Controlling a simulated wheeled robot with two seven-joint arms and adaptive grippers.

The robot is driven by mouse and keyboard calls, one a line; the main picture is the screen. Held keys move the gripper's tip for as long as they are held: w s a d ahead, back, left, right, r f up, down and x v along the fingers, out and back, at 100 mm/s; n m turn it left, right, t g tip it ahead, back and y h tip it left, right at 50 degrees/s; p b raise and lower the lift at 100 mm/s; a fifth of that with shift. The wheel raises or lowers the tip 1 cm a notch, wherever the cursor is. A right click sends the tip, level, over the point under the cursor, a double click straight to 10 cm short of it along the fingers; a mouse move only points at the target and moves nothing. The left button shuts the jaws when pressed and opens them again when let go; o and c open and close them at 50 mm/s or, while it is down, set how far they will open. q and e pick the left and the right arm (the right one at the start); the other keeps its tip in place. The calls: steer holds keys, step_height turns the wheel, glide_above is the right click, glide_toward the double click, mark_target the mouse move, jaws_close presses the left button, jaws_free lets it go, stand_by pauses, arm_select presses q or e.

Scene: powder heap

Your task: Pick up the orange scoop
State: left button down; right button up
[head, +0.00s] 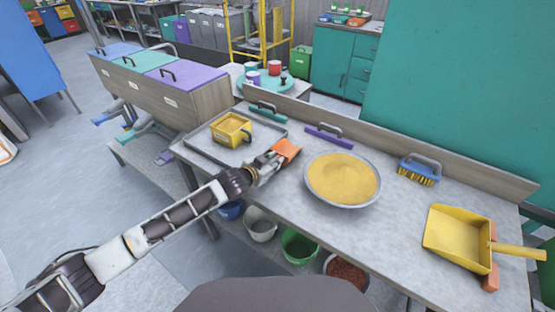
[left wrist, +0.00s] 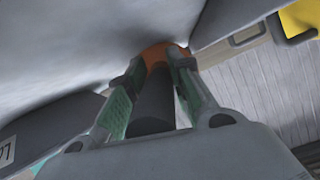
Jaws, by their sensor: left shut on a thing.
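The orange scoop (head: 287,150) is at the fingertips of my left gripper (head: 269,163), left of the powder bowl in the head view. In the left wrist view, its dark handle (left wrist: 153,105) runs between the two green-padded fingers of the gripper (left wrist: 162,92), with a bit of orange beyond. My left gripper is shut on the scoop. I cannot tell whether the scoop touches the table. My right gripper is not in view.
A grey bowl (head: 313,196) heaped with yellow powder stands right of the scoop. A yellow container (head: 229,131) sits on a metal tray (head: 203,148) behind left. A blue brush (head: 419,170) and yellow dustpan (head: 455,238) lie right. Several buckets stand below the table (head: 395,225).

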arm_select(q)
steer(key=shift+r, duration=0.55)
step_height(320, 180, up, 8)
steer(key=shift+r+p, duration=0.15)
steer(key=shift+p, duration=0.5)
steer(key=shift+r, duration=0.35)
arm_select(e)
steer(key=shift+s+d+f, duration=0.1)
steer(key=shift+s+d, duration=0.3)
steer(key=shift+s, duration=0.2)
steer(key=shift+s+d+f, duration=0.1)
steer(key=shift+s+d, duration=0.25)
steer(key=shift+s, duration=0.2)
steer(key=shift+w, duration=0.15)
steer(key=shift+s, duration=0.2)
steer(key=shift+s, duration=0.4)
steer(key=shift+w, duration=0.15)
